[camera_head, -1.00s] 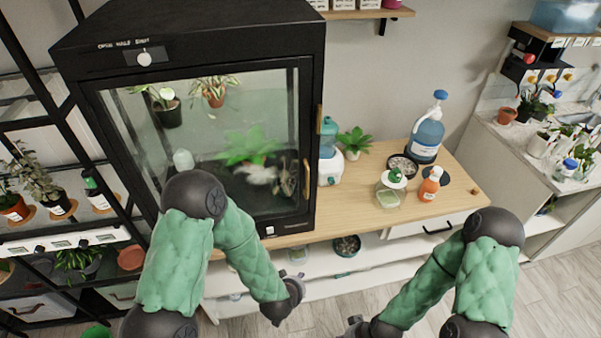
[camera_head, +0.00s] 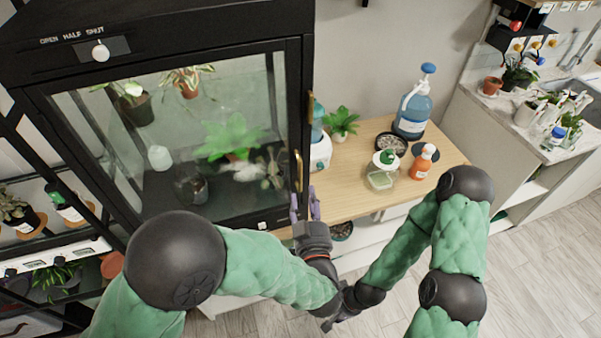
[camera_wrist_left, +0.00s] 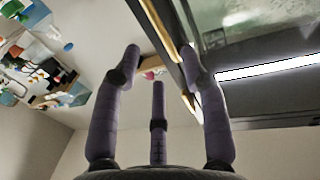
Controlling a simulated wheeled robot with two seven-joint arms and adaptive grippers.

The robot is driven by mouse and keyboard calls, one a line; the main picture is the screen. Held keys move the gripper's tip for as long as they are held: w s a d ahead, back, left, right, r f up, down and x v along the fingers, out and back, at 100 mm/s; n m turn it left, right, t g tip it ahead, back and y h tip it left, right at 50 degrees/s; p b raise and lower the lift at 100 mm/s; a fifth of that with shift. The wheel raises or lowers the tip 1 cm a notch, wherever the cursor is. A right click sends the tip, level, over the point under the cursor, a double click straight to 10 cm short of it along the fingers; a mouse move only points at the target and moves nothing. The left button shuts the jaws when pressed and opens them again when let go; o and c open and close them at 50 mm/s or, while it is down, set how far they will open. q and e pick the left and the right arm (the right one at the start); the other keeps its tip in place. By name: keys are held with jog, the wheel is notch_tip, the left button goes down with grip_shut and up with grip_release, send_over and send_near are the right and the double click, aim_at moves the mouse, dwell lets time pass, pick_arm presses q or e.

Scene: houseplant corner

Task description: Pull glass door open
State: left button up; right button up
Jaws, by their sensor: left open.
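The glass door (camera_head: 190,140) is the front of a black cabinet with plants inside. It looks shut. A brass handle (camera_head: 299,170) stands upright along its right edge. My left gripper (camera_head: 305,203) is open, just below and in front of the handle, its fingers pointing up at the door's right edge. In the left wrist view, a long brass strip, which looks like the handle (camera_wrist_left: 160,28), runs between the spread fingers (camera_wrist_left: 160,62); I cannot tell whether they touch it. My right gripper (camera_head: 345,306) is low in the middle, close to my left forearm; its fingers are unclear.
A wooden counter (camera_head: 345,195) right of the cabinet holds a blue pump bottle (camera_head: 412,108), an orange bottle (camera_head: 423,162), a glass jar (camera_head: 381,178) and a small plant (camera_head: 341,122). A dial (camera_head: 100,52) is above the door. Floor at lower right is clear.

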pick_arm(q)
jog(key=w, duration=0.3)
jog(key=w+b, duration=0.1)
jog(key=w, duration=0.2)
jog(key=w+a, duration=0.1)
jog(key=w, duration=0.2)
grip_shut()
